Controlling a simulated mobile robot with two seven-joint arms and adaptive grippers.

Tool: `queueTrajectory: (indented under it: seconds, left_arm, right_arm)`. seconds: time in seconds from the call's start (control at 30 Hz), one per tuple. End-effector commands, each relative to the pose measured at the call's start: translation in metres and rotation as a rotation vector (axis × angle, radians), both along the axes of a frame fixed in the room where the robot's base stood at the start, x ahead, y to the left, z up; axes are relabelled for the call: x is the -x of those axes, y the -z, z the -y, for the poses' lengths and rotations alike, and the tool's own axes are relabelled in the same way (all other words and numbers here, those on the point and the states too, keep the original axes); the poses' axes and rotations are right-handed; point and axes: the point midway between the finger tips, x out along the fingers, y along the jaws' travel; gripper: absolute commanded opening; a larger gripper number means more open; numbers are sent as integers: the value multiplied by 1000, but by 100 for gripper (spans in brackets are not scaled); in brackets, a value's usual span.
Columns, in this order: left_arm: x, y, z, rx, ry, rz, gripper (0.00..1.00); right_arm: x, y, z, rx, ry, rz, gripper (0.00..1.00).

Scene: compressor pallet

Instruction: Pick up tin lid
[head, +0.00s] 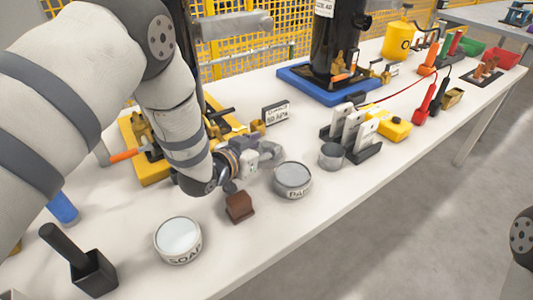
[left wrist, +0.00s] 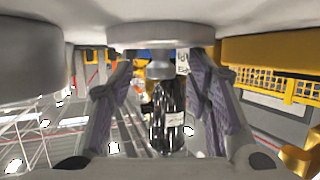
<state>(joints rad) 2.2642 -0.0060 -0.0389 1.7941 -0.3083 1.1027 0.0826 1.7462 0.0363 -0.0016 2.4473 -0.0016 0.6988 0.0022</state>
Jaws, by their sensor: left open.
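A round tin with a label reading roughly "PA..." (head: 292,180) stands on the white table, its flat grey top facing up. A second round tin labelled "SOAP" (head: 178,241) stands nearer the front left, with a pale top. I cannot tell for sure which top is a loose lid. My left gripper (head: 268,152) is just behind and left of the "PA..." tin, apart from its top as far as I can see. In the left wrist view the left gripper (left wrist: 162,80) has its fingers spread with nothing held between them. My right gripper is not in view.
A brown block (head: 239,207) lies between the tins. A small grey cup (head: 332,156) and a rack with white plates (head: 352,133) stand to the right. A black holder (head: 93,273) is at front left. A black cylinder (left wrist: 168,115) shows beyond the left fingers.

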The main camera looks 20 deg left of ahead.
Motion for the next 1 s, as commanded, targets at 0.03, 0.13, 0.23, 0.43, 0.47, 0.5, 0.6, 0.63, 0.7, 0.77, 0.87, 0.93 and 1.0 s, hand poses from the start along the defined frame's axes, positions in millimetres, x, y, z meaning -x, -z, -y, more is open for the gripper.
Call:
queueTrajectory:
  seconds: [0.03,0.13,0.23,0.43,0.47,0.5,0.6,0.63,0.7,0.77,0.87,0.93,1.0]
  left_arm:
    - [0,-1,0,0,0,1,45]
    - [0,-1,0,1,0,2,29]
    - [0,-1,0,1,0,2,6]
    - [0,-1,0,0,-1,2,0]
    - [0,-1,0,0,-1,2,0]
    - [0,-1,0,0,-1,2,0]
    - [0,-3,0,0,-1,2,0]
    - [0,-6,-1,0,-1,3,0]
    - [0,-14,-1,0,-1,5,0]
    - [-1,-26,-1,1,-1,8,0]
    - [7,-52,7,1,2,11,0]
    - [19,-75,17,2,3,17,0]
    - [33,-99,29,0,3,21,0]
  right_arm:
    - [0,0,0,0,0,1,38]
    - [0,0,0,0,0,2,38]
    - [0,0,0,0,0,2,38]
    - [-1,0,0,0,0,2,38]
    - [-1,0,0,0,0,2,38]
    - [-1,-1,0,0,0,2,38]
    - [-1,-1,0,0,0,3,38]
    - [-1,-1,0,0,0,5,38]
    - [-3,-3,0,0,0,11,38]
    - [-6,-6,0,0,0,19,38]
    - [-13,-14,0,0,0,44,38]
    - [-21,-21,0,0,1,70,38]
    - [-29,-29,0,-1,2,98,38]
